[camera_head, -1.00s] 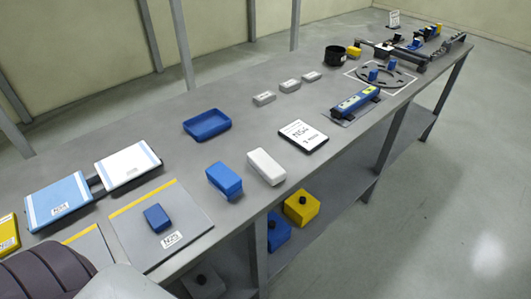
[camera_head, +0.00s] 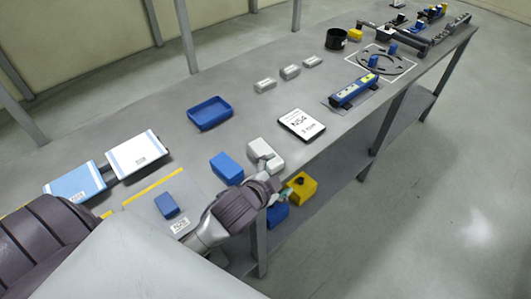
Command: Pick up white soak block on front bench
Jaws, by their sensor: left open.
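The white soak block (camera_head: 267,152) lies on the grey bench (camera_head: 240,95) near its front edge, just right of a blue block (camera_head: 227,168). My left gripper (camera_head: 263,168) is at the block's near side, its jaws open. The gripper covers the lower part of the white block. I cannot tell whether a finger touches it. My right gripper is not in view.
An N54 sign plate (camera_head: 301,124) lies right of the white block. A blue tray (camera_head: 209,113) and several small pale blocks (camera_head: 290,72) stand behind. Yellow (camera_head: 302,187) and blue (camera_head: 277,214) blocks sit on the shelf below.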

